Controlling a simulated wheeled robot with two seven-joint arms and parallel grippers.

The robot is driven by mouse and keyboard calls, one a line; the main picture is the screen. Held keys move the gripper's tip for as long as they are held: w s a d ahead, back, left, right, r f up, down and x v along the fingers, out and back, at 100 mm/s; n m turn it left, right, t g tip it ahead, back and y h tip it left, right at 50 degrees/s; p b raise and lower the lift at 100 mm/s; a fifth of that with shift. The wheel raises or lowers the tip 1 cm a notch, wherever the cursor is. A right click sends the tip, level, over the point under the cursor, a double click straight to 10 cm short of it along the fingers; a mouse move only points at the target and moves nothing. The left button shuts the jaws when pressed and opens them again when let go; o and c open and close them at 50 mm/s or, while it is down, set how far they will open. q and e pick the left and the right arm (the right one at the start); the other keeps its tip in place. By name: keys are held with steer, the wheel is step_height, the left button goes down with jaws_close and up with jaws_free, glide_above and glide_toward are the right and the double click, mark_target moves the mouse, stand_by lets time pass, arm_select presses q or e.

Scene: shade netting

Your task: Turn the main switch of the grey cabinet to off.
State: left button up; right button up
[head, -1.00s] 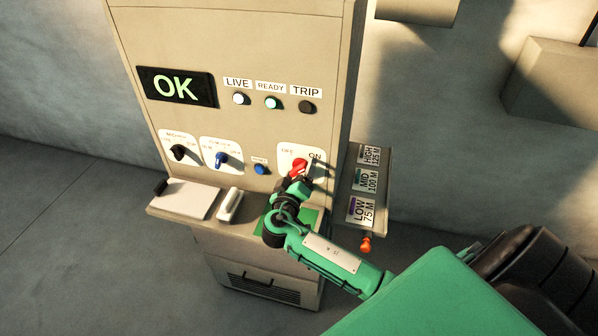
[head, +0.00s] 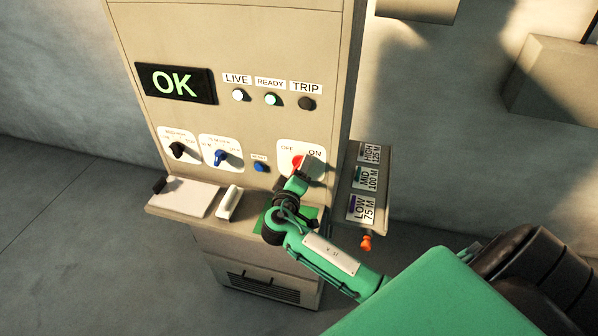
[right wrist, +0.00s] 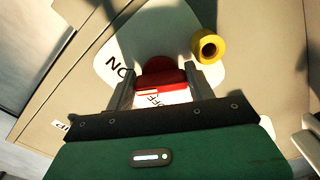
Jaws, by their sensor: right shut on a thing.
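The main switch is a red knob (head: 297,161) on a white plate (head: 286,149) marked OFF at left and ON at right, low on the right of the grey cabinet (head: 240,45). My right gripper (head: 304,170) is at the knob. In the right wrist view the gripper (right wrist: 160,92) is shut on the red handle (right wrist: 160,74), one finger on each side. The ON lettering shows left of the handle and OFF just below it, partly covered. I cannot tell exactly where the handle points. My left gripper is not in view.
The display (head: 176,83) reads OK. The LIVE (head: 238,95) and READY (head: 271,99) lamps look lit; TRIP (head: 307,103) is dark. Black (head: 178,150) and blue (head: 221,158) knobs sit left. A ledge (head: 175,215) and a side shelf with labels (head: 383,222) jut out below and right.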

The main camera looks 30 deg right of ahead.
steer(key=n, duration=0.3)
steer(key=shift+n, duration=0.3)
steer(key=n, duration=0.3)
steer(key=shift+r+n, duration=0.1)
steer(key=shift+n, duration=0.2)
steer(key=n, duration=0.3)
steer(key=shift+n+p, duration=0.35)
steer(key=shift+n, duration=0.05)
steer(key=shift+r+n, duration=0.1)
steer(key=shift+n, duration=1.7)
steer(key=o, duration=1)
steer(key=shift+a, duration=0.1)
